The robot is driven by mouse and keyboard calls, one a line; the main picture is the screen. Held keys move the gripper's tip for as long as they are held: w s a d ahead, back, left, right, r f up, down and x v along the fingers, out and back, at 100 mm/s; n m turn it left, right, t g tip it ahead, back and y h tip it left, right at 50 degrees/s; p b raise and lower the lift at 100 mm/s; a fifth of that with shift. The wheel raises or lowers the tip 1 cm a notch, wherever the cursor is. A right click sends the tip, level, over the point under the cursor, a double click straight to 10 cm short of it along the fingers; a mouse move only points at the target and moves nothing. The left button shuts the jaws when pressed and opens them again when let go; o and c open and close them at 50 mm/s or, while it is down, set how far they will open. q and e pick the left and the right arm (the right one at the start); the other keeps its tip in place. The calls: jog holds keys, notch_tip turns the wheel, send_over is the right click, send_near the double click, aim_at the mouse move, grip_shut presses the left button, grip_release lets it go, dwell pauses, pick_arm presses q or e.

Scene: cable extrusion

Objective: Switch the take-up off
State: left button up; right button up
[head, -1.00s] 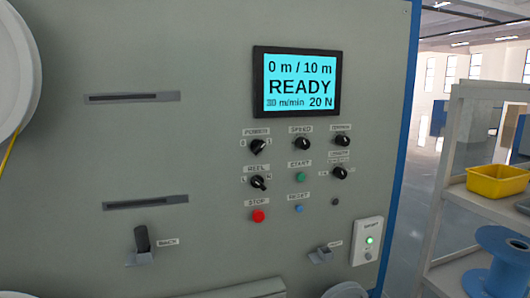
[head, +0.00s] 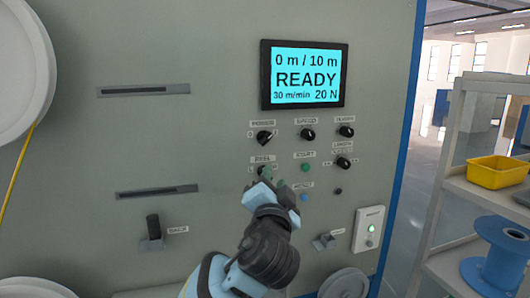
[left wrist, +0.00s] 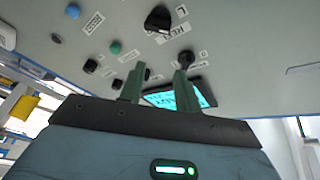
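The grey control panel (head: 215,80) carries a lit screen (head: 304,75) reading "0 m / 10 m READY 30 m/min 20 N". Below it are the upper-left knob (head: 264,138) and, under that, the black reel knob (head: 264,170), partly covered by my gripper. No label reading "take-up" is legible. My left gripper (head: 272,184) is in front of the panel, just below the reel knob. In the left wrist view its two green fingers (left wrist: 158,72) are apart and empty; the reel knob (left wrist: 158,19) lies beyond the tips, apparently untouched. The red stop button is hidden. My right gripper is out of view.
A green start button (head: 305,167) and blue reset button (head: 304,197) are close to my gripper's right. A toggle lever (head: 324,241) and a white box with a green light (head: 368,231) sit lower right. A shelf with a yellow bin (head: 497,173) and blue spool (head: 499,251) stands at right.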

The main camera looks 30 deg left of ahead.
pick_arm(q)
jog(key=n+y, duration=0.1)
jog(key=y, duration=0.1)
send_near(266, 141)
jog(key=shift+x, duration=4.4)
jog(key=shift+c, duration=0.3)
grip_shut()
